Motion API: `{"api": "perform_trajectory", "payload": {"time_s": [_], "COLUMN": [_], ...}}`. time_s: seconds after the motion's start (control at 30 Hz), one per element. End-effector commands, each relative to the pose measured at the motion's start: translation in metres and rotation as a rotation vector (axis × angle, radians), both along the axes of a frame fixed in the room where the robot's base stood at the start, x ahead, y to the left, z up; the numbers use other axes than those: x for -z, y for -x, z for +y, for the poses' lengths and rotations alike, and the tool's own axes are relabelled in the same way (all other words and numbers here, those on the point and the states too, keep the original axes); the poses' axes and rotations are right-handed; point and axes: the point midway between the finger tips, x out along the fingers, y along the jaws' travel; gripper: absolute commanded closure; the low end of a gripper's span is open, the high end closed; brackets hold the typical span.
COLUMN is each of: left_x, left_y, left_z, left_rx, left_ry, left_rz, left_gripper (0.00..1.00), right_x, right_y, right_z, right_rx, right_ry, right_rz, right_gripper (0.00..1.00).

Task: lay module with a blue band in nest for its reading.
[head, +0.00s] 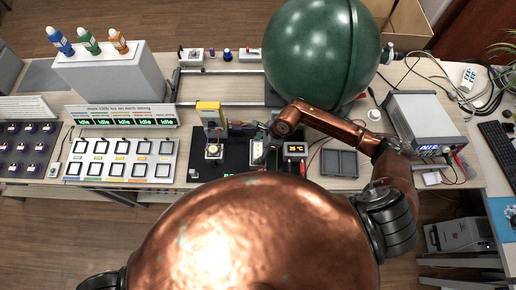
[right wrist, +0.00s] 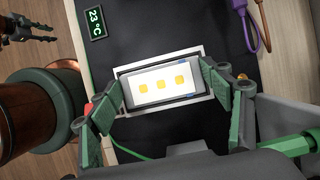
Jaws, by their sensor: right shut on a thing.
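The module (right wrist: 162,80) is a pale block with three yellow squares and a little blue at its right end in the right wrist view. My right gripper (right wrist: 157,88) is shut on it, with green pads at its left and right ends. The nest (right wrist: 203,50) shows as a light frame around the module on the black mat. I cannot tell whether the module touches the nest's floor. In the head view the module (head: 257,153) shows small beside my right wrist. My left gripper (right wrist: 30,28) is apart over the floor, jaws apart, at the upper left of the right wrist view.
A large green sphere (head: 310,50) stands behind my right forearm. A rack (head: 120,158) of framed slots is left, a bench supply (head: 420,120) right.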

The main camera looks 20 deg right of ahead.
Motion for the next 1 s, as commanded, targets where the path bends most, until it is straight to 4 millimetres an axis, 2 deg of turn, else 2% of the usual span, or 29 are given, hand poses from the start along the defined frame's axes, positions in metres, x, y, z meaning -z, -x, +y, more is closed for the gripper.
{"api": "perform_trajectory", "payload": {"time_s": [0.2, 1.0], "left_x": [0.000, -0.010], "left_y": [0.000, 0.000], "left_z": [0.000, 0.001], "left_rx": [0.000, 0.000], "left_ry": [0.000, -0.001], "left_rz": [0.000, 0.000], "left_gripper": [0.71, 0.71], "right_x": [-0.001, -0.019], "right_y": [0.000, 0.000], "right_z": [0.000, 0.000], "right_rx": [0.000, -0.001], "right_ry": [-0.001, 0.000], "right_rz": [-0.001, -0.001], "right_gripper": [0.57, 0.57]}}
